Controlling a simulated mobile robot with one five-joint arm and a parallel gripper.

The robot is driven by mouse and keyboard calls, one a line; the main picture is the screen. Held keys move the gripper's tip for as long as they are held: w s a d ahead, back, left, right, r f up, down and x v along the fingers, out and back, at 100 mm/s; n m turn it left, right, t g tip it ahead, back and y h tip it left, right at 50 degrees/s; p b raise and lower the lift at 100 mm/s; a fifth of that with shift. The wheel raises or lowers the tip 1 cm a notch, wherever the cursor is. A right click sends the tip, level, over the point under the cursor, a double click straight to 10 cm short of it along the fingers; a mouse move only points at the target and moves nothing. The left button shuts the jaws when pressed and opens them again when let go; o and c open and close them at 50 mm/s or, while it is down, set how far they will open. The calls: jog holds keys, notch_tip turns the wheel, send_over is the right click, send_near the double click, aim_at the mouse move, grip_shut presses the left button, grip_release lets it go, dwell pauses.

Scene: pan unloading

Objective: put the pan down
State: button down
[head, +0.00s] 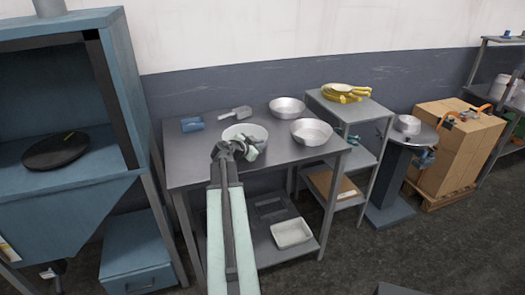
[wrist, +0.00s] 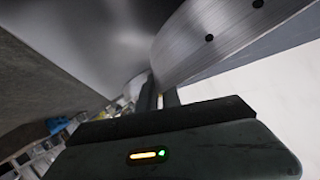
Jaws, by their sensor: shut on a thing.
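In the wrist view my gripper's fingers (wrist: 160,97) meet the edge of the pan's brushed metal wall (wrist: 225,40), which has two dark round spots. The wall looks tilted in that view. I cannot tell whether the pan touches the tabletop or is just above it. My gripper and arm hide part of its near side.
Two other silver pans (head: 287,106) (head: 312,130) stand at the table's back and right. A scoop (head: 237,113) and a blue block (head: 191,124) lie at the back left. The left front tabletop is bare. A blue cabinet (head: 65,190) stands left, a grey shelf (head: 350,105) right.

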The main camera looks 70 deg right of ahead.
notch_tip(320, 180, down, 2)
jog(key=shift+r, duration=0.25)
jog(key=shift+f, duration=0.25)
jog(key=c, duration=1.5)
grip_release()
jog(key=shift+r, duration=0.1)
jog(key=shift+c, duration=0.2)
jog(key=shift+r, duration=0.15)
